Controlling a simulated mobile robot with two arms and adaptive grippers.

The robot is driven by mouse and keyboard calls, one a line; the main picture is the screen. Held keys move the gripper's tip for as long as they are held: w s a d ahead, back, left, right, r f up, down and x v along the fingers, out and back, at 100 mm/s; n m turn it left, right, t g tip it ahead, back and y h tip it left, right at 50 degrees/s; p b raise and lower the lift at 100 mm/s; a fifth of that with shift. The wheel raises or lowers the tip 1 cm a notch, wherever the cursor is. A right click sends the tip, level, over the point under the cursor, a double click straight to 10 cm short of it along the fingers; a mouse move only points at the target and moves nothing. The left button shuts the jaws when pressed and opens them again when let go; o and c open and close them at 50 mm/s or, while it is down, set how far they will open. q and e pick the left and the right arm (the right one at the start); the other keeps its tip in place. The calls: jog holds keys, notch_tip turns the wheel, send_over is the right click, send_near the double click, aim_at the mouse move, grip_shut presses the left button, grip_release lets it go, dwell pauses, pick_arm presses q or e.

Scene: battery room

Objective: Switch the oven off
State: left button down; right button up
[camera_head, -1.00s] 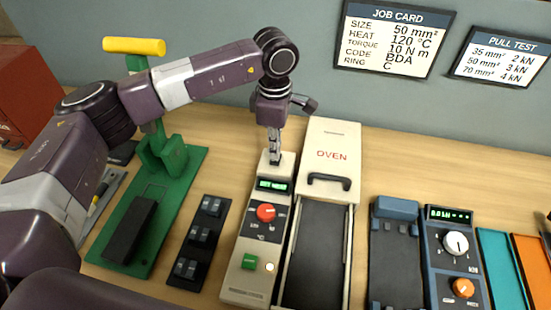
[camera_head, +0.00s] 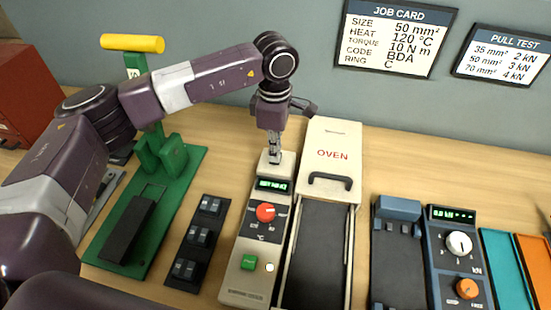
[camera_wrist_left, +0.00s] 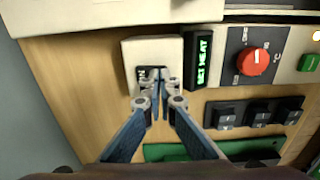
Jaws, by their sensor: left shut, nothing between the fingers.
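The oven (camera_head: 333,150) is a cream box with a dark handle at the back of the bench. Its cream control panel (camera_head: 240,285) stands to its left, with a lit green display (camera_head: 272,185), a red dial (camera_head: 265,212) and a green button (camera_head: 248,262). A dark switch (camera_wrist_left: 142,72) with partly hidden "ON" lettering sits at the panel's far end in the left wrist view. My left gripper (camera_head: 274,158) is shut and empty, pointing down at this switch. Its fingertips (camera_wrist_left: 160,88) cover part of the switch; I cannot tell whether they touch it. My right gripper is not in view.
A dark tray (camera_head: 316,250) lies before the oven. A black strip of switches (camera_head: 198,238) and a green press (camera_head: 165,200) stand to the left. A blue-grey tester (camera_head: 455,265) stands to the right. The job card (camera_head: 395,35) hangs on the wall.

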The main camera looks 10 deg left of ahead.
pick_arm(q)
jog(key=shift+f, duration=0.3)
jog(key=shift+r, duration=0.1)
jog(key=shift+r+p, duration=1.25)
jog(key=shift+r, duration=2.2)
